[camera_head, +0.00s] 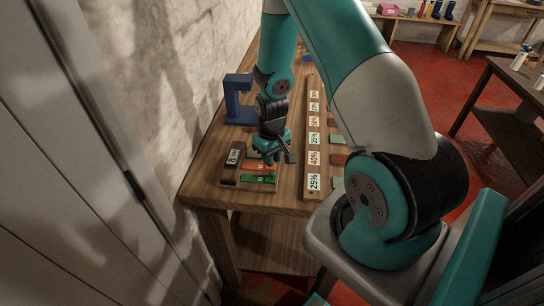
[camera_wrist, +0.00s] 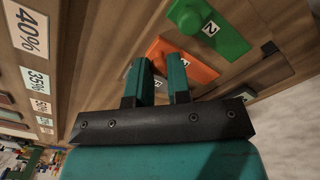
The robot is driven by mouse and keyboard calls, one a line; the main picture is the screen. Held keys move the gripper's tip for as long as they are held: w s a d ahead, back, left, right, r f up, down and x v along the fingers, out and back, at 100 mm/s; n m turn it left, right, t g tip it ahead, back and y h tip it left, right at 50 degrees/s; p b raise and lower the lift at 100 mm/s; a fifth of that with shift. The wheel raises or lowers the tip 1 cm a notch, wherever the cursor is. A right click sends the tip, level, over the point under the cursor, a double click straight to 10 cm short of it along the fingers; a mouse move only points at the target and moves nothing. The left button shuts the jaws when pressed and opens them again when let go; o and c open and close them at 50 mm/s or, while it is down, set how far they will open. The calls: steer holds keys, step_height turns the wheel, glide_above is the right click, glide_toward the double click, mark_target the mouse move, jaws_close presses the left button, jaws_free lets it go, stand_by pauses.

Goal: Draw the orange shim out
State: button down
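The orange shim (camera_head: 257,167) lies in a wooden holder on the bench, beside a green shim (camera_head: 259,179). In the wrist view the orange shim (camera_wrist: 190,67) has a number label, and the green shim (camera_wrist: 212,30) with its end knob is marked 2. My gripper (camera_head: 274,159) is just above the orange shim's end. In the wrist view its two teal fingers (camera_wrist: 158,65) are apart, with a gap between them at the orange shim's near end. The fingers hide part of that end, so I cannot tell whether they touch it.
A dark block with a label (camera_head: 231,160) stands left of the shims. A blue stand (camera_head: 238,100) is behind it. A long board with percentage labels (camera_head: 314,160) runs along the right of the holder. A rough wall borders the bench's left side.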

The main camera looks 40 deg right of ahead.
steer(key=shift+s+d, duration=0.4)
steer(key=shift+s, duration=0.05)
steer(key=c, duration=1.1)
jaws_free()
steer(key=shift+o, duration=0.2)
steer(key=shift+r, duration=0.15)
step_height(320, 180, up, 17)
steer(key=b, duration=0.2)
steer(key=shift+a+r, duration=0.1)
